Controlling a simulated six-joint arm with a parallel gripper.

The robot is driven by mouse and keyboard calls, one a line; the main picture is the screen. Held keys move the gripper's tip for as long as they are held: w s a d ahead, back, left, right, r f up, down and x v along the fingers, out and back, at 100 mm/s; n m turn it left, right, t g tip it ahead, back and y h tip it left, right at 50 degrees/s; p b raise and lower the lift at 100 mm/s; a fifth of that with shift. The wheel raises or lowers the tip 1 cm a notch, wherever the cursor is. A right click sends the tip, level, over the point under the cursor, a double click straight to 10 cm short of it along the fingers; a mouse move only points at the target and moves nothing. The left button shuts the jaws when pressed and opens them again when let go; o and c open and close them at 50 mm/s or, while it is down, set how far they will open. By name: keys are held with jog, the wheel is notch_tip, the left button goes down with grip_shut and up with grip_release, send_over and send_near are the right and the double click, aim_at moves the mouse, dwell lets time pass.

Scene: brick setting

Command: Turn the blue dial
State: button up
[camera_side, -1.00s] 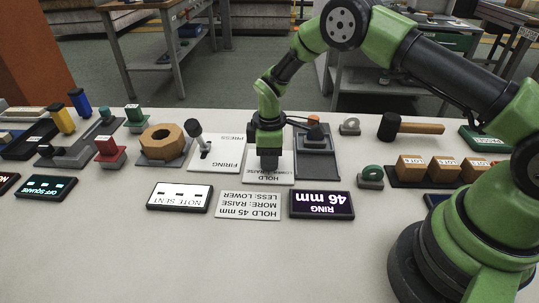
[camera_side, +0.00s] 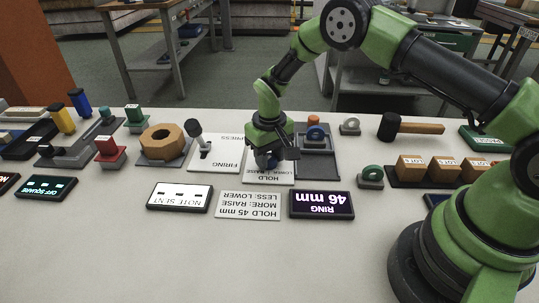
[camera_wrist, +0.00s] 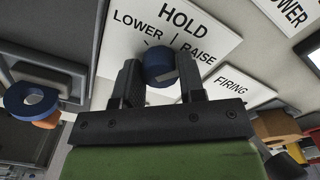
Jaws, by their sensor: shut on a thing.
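The blue dial (camera_side: 262,161) stands on a white plate (camera_wrist: 112,20) marked HOLD, LOWER and RAISE. In the wrist view the dial (camera_wrist: 160,66) sits between my two dark fingers, near the line between LOWER and RAISE. My gripper (camera_side: 270,152) points down over the plate and is shut on the dial; it also shows in the wrist view (camera_wrist: 160,82). In the side view the gripper partly covers the dial and plate. A card (camera_side: 248,205) reads HOLD 45 mm, MORE: RAISE, LESS: LOWER. A display (camera_side: 321,204) reads RING 46 mm.
Left of the dial is the FIRING plate with a lever (camera_side: 199,137). Right of it is a dark stand with a blue ring (camera_side: 315,133). A NOTE SENT display (camera_side: 179,197) lies in front. The front table is clear.

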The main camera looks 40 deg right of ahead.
aim_at(270, 157)
jog(key=shift+m, duration=2.3)
jog(key=o, duration=0.9)
jog(key=shift+o, duration=0.2)
notch_tip(270, 157, up, 10)
